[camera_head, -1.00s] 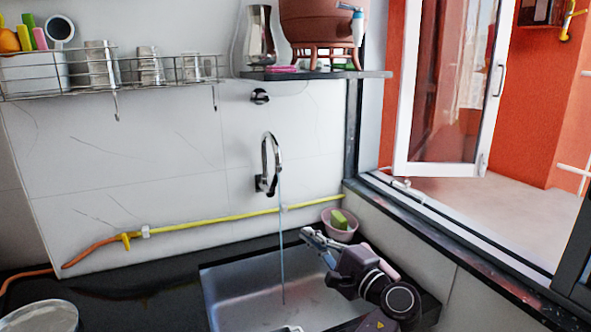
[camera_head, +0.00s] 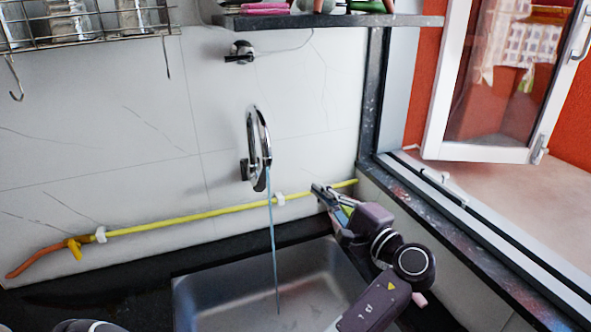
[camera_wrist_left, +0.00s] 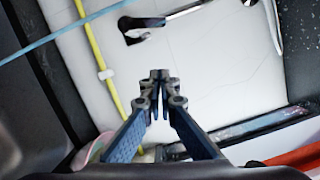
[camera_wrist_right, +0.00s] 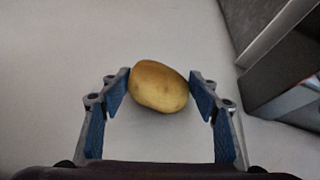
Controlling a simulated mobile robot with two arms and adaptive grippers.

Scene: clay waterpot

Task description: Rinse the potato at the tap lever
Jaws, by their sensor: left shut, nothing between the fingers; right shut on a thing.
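A chrome tap (camera_head: 257,150) is on the tiled wall above the steel sink (camera_head: 250,290), and a thin blue water stream (camera_head: 273,240) runs from it. A second wall fitting with a short lever (camera_head: 240,53) is above it. My left gripper (camera_head: 318,190) is right of the tap, apart from it, near the wall. In the left wrist view, its fingertips (camera_wrist_left: 160,76) are together and empty, and the tap (camera_wrist_left: 150,25) shows beyond them. In the right wrist view, my right gripper (camera_wrist_right: 160,82) is shut on the potato (camera_wrist_right: 159,86), which is outside the head view.
A yellow hose (camera_head: 190,216) runs along the wall behind the sink. A shelf (camera_head: 330,20) and a wire rack (camera_head: 90,38) hang above. The window sill (camera_head: 450,210) bounds the right side.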

